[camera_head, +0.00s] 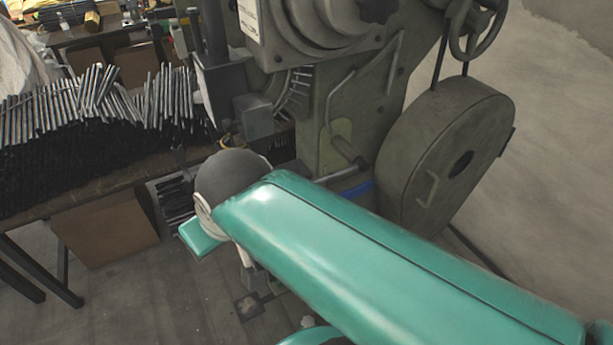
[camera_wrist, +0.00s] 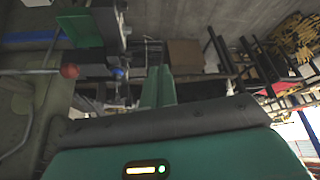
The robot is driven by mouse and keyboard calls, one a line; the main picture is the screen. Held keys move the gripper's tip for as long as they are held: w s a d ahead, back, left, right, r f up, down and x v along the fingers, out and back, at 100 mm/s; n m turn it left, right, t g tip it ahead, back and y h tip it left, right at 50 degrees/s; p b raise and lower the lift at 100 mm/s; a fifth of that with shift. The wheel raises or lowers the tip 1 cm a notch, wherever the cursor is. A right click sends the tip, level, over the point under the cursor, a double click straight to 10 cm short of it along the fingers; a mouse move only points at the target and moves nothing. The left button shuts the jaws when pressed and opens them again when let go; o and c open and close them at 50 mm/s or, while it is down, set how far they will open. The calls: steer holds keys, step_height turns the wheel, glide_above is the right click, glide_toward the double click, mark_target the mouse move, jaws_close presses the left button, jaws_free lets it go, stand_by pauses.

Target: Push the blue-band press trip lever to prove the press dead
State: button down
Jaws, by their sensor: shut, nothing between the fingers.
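A grey-green press (camera_head: 345,90) stands upright in the middle of the head view, with a blue band (camera_head: 358,189) low on its body, partly behind my arm. In the wrist view, a blue stripe (camera_wrist: 32,36) shows at the upper left. Below it, a thin rod ends in a red ball (camera_wrist: 69,71); this looks like a lever, but I cannot be sure it is the trip lever. My gripper (camera_wrist: 160,72) is shut and empty, its green fingers to the right of the red ball and apart from it.
A large flywheel (camera_head: 450,150) stands right of the press. A bench (camera_head: 95,185) piled with metal rods is at the left. A small blue knob (camera_wrist: 118,72) is between the red ball and my fingers. The floor (camera_head: 120,300) at lower left is mostly clear.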

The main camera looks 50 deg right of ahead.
steer(key=w+d+r+m+g+y, duration=0.2)
steer(key=w+d+m, duration=0.1)
steer(key=d, duration=1)
step_height(320, 180, up, 2)
steer(key=r+m+t+y, duration=0.1)
steer(key=t+y, duration=0.1)
glide_above(323, 177)
steer(key=s+a, duration=0.1)
steer(key=s, duration=0.5)
steer(key=shift+w+a+f, duration=0.1)
steer(key=shift+w+f, duration=0.05)
steer(key=shift+f, duration=0.1)
steer(key=x, duration=1.4)
steer(key=shift+s+a, duration=0.2)
steer(key=shift+a, duration=0.05)
steer(key=shift+f, duration=0.15)
